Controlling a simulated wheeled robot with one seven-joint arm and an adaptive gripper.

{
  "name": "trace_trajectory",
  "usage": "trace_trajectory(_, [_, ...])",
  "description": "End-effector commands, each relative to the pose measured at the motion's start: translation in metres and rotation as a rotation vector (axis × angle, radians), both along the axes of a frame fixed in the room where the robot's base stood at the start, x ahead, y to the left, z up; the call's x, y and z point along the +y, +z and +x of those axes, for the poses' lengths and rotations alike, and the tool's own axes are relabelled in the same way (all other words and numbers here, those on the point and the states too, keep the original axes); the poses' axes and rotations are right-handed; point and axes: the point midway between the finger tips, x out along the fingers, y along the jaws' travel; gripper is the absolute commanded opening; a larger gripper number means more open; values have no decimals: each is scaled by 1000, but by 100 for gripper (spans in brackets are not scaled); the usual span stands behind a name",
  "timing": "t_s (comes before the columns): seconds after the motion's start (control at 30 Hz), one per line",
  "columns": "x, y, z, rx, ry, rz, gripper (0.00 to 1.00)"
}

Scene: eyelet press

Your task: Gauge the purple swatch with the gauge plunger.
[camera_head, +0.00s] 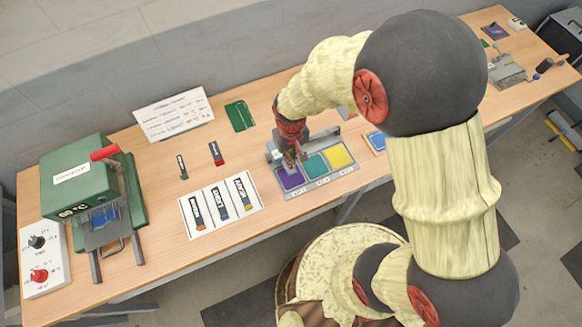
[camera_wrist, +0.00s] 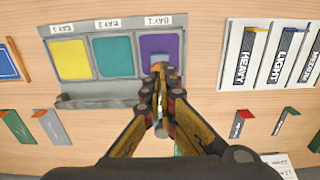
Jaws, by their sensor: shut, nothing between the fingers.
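The purple swatch (camera_head: 291,177) lies in the left bay of a grey three-bay tray (camera_head: 322,187). In the wrist view the purple swatch (camera_wrist: 160,46) is in the bay labelled BAY 1, partly covered by my fingertips. My gripper (camera_head: 292,158) is shut and points down at the back part of that bay. In the wrist view my gripper (camera_wrist: 159,72) has its fingertips together over the purple swatch's edge. I cannot tell whether the tips touch anything. The gauge plunger is not clearly made out; my fingers may hide it.
A teal swatch (camera_head: 316,165) and a yellow swatch (camera_head: 339,156) fill the other bays. A white card with labelled strips (camera_head: 220,206) lies left of the tray. A green press (camera_head: 92,190) with a red-tipped lever stands far left. Bare table lies in front of the press.

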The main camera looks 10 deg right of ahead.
Motion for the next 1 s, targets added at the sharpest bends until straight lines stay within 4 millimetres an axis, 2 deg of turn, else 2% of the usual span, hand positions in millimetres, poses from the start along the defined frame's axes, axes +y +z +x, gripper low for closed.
trace_trajectory(0.47, [0,-1,0,0,0,0,0])
trace_trajectory(1.0, [0,-13,0,0,0,0,0])
